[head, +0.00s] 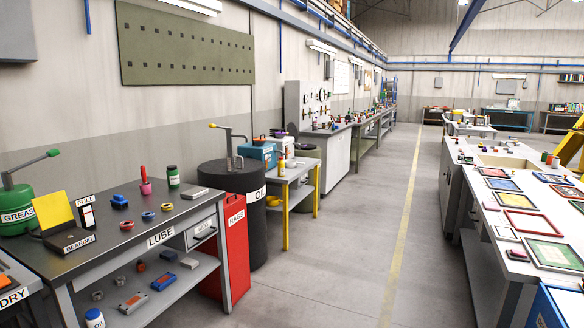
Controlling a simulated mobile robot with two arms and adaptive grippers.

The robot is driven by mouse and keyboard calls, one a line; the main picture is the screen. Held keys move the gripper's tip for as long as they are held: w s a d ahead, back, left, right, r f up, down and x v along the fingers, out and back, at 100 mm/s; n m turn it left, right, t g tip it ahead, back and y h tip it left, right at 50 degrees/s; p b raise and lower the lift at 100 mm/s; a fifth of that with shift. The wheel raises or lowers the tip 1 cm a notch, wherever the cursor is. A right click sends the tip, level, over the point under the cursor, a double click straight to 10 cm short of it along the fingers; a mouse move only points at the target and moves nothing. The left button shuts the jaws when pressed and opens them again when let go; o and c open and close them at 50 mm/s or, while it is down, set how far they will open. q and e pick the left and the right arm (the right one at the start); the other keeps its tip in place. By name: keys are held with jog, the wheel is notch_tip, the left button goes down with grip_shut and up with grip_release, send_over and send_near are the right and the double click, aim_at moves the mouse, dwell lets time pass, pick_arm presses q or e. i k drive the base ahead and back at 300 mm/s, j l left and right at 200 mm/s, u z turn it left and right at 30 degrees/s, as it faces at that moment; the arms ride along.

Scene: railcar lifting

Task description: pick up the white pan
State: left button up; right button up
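I cannot make out anything that is clearly a white pan. A small pale, flat block-like thing (195,193) lies near the right end of the dark-topped LUBE bench (120,240); I cannot tell what it is. Small bowl-like things (278,133) show on and behind the blue box beyond the oil drum, too small to tell apart. Neither of my grippers is in view.
A red RAGS bin (237,240) and a black OIL drum (240,195) stand beside the bench. A yellow-legged table (300,180) is beyond. A long white counter (495,200) with several framed trays runs along the right. The floor aisle (370,220) between is clear.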

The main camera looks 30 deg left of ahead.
aim_at(294, 164)
jog(key=i+j+u, duration=0.2)
jog(key=i, duration=0.2)
jog(key=i+j+u, duration=0.2)
jog(key=i, duration=2.1)
jog(key=i+u, duration=0.1)
jog(key=i, duration=0.35)
jog(key=i+l+u, duration=0.15)
jog(key=i, duration=0.35)
jog(key=i+u, duration=0.1)
jog(key=i, duration=0.35)
jog(key=i+l+u, duration=0.1)
jog(key=i, duration=0.35)
jog(key=i+l+u, duration=0.15)
jog(key=i+l, duration=0.15)
jog(key=i, duration=0.15)
